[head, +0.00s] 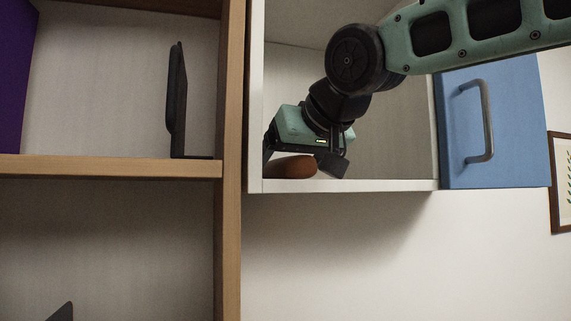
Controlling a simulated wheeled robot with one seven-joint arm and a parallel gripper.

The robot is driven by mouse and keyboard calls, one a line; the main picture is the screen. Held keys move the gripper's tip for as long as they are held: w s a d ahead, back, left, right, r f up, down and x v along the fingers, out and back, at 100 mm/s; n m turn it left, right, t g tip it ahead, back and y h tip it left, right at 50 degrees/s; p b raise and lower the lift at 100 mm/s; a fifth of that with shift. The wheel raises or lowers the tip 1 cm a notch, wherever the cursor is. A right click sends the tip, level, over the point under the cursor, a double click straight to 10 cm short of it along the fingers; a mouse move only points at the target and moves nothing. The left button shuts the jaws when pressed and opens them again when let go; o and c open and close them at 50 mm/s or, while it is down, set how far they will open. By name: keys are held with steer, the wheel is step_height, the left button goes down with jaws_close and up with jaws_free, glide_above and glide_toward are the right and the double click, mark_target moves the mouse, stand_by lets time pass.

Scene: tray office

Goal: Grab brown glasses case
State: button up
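The brown glasses case (293,167) lies on the floor of the open white wall cabinet, near its left front edge. It is rounded and partly hidden by my gripper. My gripper (306,165) reaches down into the cabinet, with one dark finger at the left end of the case and the other near its right end. The fingers are apart, with the case low between them. Whether they touch it cannot be seen.
The white cabinet (350,186) has a side wall close to the left of my gripper. A blue door (497,120) with a metal handle is at the right. A wooden shelf (110,166) on the left holds a dark upright object (177,100) and a purple item (14,75).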

steer(key=c, duration=1.1)
steer(key=shift+c, duration=0.3)
steer(key=shift+s+r+b, duration=0.1)
steer(key=shift+s+b, duration=0.05)
steer(key=shift+b, duration=0.15)
